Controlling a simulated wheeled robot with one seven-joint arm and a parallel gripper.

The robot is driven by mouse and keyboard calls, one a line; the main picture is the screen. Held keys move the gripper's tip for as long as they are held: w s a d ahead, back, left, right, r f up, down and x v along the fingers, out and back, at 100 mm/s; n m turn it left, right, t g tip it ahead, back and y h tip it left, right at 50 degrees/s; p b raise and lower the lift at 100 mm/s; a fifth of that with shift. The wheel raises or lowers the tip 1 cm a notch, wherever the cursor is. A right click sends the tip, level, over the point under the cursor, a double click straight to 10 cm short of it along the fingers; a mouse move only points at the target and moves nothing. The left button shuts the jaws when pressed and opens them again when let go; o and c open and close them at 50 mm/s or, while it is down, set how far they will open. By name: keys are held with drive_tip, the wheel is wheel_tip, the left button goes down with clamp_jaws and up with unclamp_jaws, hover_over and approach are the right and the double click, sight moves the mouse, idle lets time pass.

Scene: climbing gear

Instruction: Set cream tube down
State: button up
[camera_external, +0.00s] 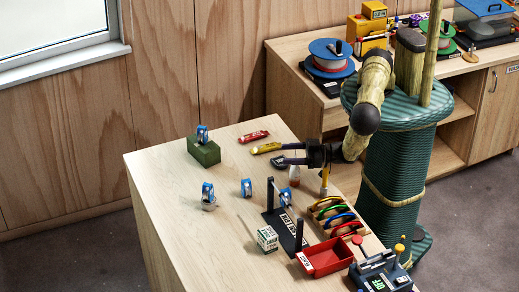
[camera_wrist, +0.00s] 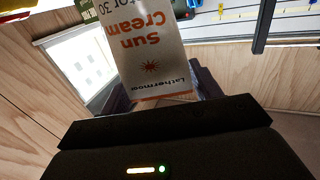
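The cream tube (camera_wrist: 150,50) is whitish with orange "Sun Cream" lettering, which reads upside down in the wrist view. It sits between the dark fingers of my gripper (camera_wrist: 165,92). The gripper appears shut on the tube's upper part. Whether the tube's lower end touches the table I cannot tell.
A black rack (camera_external: 288,232), coloured carabiners (camera_external: 334,216) and a red tray (camera_external: 325,258) stand nearer. The table's left part is mostly clear.

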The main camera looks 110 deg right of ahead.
drive_tip(key=shift+o, duration=1.1)
drive_tip(key=shift+r, duration=0.15)
drive_tip(key=s+a+r+p, duration=0.2)
drive_tip(key=s+r+p, duration=0.2)
drive_tip(key=r, duration=0.3)
drive_tip(key=shift+s, duration=0.35)
